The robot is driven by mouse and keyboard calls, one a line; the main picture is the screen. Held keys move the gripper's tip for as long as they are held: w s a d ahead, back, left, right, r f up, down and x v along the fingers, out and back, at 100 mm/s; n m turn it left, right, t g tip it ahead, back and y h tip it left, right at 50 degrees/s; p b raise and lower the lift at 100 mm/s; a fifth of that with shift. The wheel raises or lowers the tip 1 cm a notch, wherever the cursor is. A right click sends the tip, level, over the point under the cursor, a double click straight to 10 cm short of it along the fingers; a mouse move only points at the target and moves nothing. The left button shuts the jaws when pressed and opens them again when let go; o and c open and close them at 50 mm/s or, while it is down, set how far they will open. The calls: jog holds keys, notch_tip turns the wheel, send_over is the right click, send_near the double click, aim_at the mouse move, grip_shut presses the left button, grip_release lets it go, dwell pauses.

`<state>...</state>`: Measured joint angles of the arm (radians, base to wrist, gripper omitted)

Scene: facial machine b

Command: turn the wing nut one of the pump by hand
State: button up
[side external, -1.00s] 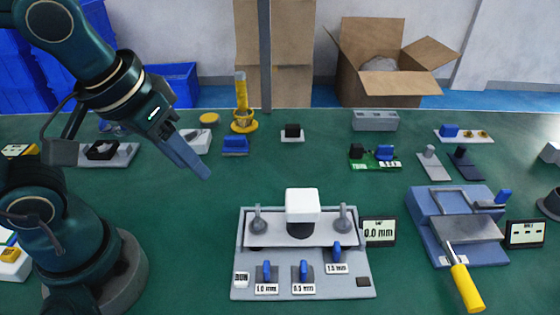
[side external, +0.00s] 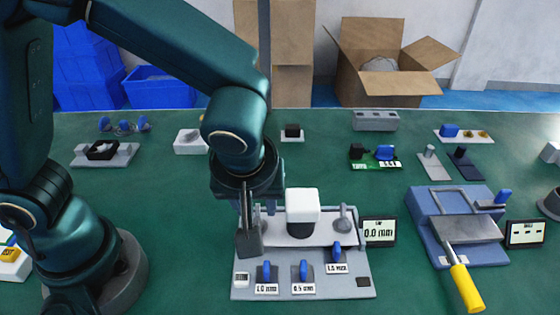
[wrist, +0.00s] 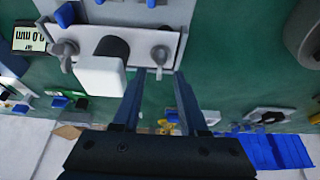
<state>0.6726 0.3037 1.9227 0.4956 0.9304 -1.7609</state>
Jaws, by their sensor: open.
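The pump (side external: 360,265) is a grey plate fixture with a white block (side external: 302,204) on a dark round post. It carries two grey wing nuts. The right wing nut (side external: 343,220) is clear of my arm in the side view; the left one is mostly hidden behind my gripper. My gripper (side external: 249,240) points down over the pump's left side, open. In the wrist view, one wing nut (wrist: 160,54) lies just ahead of the gap between the open fingertips (wrist: 158,75), with nothing gripped. The other wing nut (wrist: 65,52) is beyond the white block. Contact cannot be told.
Blue switches (side external: 303,270) with labels stand on the pump's front part. A 0.0 mm display (side external: 379,232) stands at its right. A blue-grey machine (side external: 440,215) with a yellow-handled tool (side external: 466,287) is further right. Small parts line the back; green table around is free.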

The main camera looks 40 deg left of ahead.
jog(key=shift+x, duration=1.25)
grip_shut()
jog(key=shift+m, duration=0.3)
jog(key=m+h, duration=0.1)
jog(key=m, duration=0.1)
jog(key=m+t+h, duration=0.1)
jog(key=m, duration=0.2)
jog(key=shift+s+a, duration=0.1)
jog(key=shift+a, duration=0.1)
jog(key=m+h, duration=0.1)
jog(key=m, duration=0.3)
jog(key=shift+h, duration=0.3)
jog(key=shift+m, duration=0.7)
